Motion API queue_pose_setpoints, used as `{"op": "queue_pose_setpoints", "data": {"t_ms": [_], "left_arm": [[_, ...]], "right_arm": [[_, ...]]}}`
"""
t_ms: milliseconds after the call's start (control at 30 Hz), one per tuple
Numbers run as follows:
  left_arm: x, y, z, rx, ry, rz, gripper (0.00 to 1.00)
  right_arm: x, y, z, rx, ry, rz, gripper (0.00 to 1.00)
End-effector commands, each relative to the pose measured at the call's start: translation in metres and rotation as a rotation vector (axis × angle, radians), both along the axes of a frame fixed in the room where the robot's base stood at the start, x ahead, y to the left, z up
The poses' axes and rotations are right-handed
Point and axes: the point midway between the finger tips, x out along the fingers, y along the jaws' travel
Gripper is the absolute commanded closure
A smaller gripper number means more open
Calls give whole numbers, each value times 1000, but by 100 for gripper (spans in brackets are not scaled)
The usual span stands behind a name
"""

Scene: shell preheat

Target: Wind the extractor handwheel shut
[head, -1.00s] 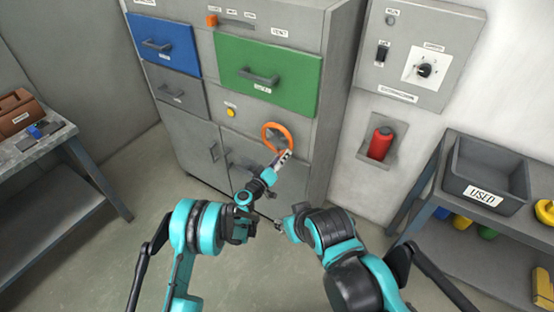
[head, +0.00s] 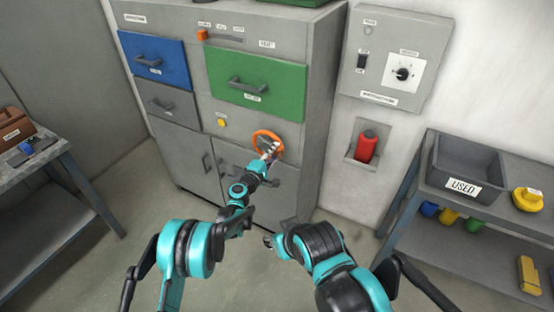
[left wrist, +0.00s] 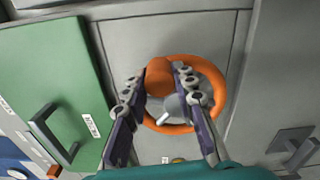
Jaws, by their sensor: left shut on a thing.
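The orange handwheel (head: 257,134) is on the grey cabinet front, right of the yellow button and below the green drawer. In the left wrist view the orange rim (left wrist: 216,77) circles a grey hub, and an orange knob (left wrist: 159,76) stands out from the wheel. The left gripper (left wrist: 163,84) has its fingers on both sides of this knob and is shut on it. My right gripper (head: 269,241) is low in the middle, away from the wheel; its fingers are too small to read.
The green drawer (head: 280,82) and blue drawer (head: 145,47) look closed. A red cylinder (head: 367,146) sits in a wall recess to the right. A grey bin labelled USED (head: 450,164) stands on the right-hand rack. A workbench (head: 55,152) stands at left.

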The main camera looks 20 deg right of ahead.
Motion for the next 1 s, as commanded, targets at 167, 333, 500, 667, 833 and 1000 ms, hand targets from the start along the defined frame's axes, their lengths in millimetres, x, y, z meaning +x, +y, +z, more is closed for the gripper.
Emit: {"op": "queue_pose_setpoints", "data": {"t_ms": [167,333,500,667,833,1000], "left_arm": [[8,3,11,-104,132,2,100],[12,8,18,-204,260,2,100],[18,12,25,-303,387,2,100],[24,17,30,-397,506,2,100],[32,23,34,-493,630,4,100],[38,28,36,-579,740,3,100]], "right_arm": [[0,0,1,0,0,0,60],[0,0,1,0,0,0,60],[0,0,2,0,0,0,60],[0,0,2,0,0,0,60],[0,0,1,0,0,0,60],[0,0,1,0,0,0,60]]}}
